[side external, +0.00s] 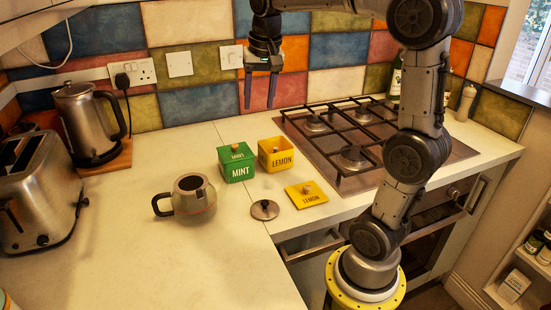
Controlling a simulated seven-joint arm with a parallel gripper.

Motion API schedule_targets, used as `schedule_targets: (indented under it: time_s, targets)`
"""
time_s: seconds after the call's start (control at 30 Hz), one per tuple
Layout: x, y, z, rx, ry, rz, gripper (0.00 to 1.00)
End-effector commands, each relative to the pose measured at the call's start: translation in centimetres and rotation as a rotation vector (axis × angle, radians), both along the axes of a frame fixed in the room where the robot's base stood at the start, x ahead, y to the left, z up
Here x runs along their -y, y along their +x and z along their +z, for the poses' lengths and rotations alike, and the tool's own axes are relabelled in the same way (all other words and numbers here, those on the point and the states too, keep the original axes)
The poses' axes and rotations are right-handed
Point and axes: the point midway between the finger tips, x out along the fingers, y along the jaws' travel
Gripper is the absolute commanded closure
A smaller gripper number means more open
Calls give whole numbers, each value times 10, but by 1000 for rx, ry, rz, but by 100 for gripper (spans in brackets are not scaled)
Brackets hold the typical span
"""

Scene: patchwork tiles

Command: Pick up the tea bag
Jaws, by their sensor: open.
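The yellow LEMON box (276,163) stands open on the counter. Something small and pale shows inside its opening, perhaps a tea bag, but it is too small to tell. The yellow LEMON lid (306,196) lies flat in front of the box. The green MINT box (237,172) stands just left of it with its lid on. My gripper (260,106) is open and empty, pointing down, above the counter near the tiled wall and higher in the picture than the boxes.
A grey teapot (196,203) stands open left of the boxes; its round lid (265,210) lies beside it. A gas hob (370,140) is at the right. A kettle (88,122) and toaster (38,190) stand at the left. The front left counter is clear.

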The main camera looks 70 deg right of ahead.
Motion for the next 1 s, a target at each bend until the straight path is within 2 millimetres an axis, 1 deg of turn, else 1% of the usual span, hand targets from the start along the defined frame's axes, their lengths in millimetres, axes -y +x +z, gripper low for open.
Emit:
schedule_targets:
  time_s: [0.03,0.1,0.2,0.3,0.37,0.47,0.7,0.8,0.9,1.0]
  targets:
    - [25,7,-10,-29,13,-61,48]
    - [51,12,-22,-57,27,-115,48]
    - [77,13,-40,-91,46,-170,48]
    - [91,6,-55,-121,65,-206,48]
    - [95,4,-58,-123,67,-215,48]
    - [97,3,-68,-124,67,-218,48]
    - [101,5,-113,-124,68,-215,48]
    - [102,6,-127,-123,67,-215,48]
    - [103,7,-136,-122,66,-214,48]
    - [104,7,-141,-120,66,-214,48]
